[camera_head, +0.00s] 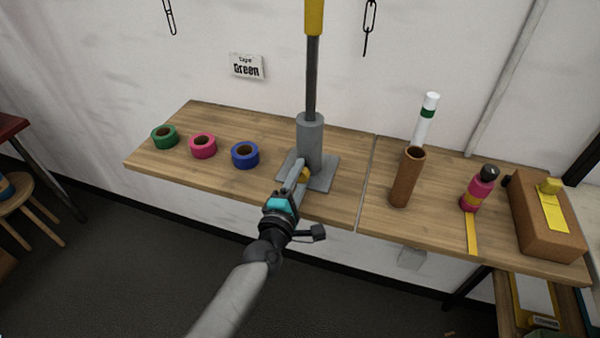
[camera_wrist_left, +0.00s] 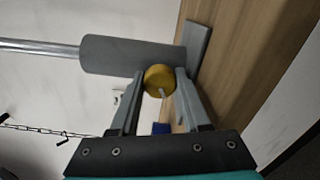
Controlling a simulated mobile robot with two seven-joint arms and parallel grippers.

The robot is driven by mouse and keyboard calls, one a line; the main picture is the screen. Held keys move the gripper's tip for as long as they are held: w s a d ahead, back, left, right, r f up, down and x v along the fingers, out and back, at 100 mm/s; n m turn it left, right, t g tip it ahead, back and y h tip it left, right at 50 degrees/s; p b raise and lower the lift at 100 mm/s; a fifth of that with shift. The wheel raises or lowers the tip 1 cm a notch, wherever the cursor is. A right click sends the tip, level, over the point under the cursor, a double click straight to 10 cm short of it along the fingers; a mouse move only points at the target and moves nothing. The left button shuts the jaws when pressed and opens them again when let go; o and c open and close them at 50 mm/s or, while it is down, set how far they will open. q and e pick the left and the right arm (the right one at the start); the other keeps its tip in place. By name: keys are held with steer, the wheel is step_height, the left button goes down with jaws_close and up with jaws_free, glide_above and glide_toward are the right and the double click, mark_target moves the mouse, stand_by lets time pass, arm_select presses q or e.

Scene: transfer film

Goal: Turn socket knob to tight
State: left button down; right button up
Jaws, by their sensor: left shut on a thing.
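The socket (camera_head: 310,137) is a grey upright cylinder on a flat grey base plate, with a dark pole (camera_head: 312,78) standing in it. A round yellow knob (camera_head: 305,175) sits low on the socket's front. In the left wrist view the knob (camera_wrist_left: 157,76) shows with a small pale bar on its face. My left gripper (camera_head: 299,176) reaches the knob from the front. In the left wrist view its fingers (camera_wrist_left: 160,82) stand on either side of the knob, shut on it. The gripper partly hides the knob in the head view. My right gripper is not in view.
A brown tube (camera_head: 406,180), a white tube (camera_head: 426,120), a pink bottle (camera_head: 477,190) and a cardboard box (camera_head: 545,215) stand to the right. A sign (camera_head: 246,66) reads "Tape Green".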

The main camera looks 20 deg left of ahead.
arm_select(q)
steer(key=m+p, duration=0.1)
steer(key=m, duration=0.3)
steer(key=shift+m, duration=0.4)
steer(key=shift+p, duration=0.3)
steer(key=shift+c, duration=1.9)
jaws_free()
steer(key=shift+f, duration=0.1)
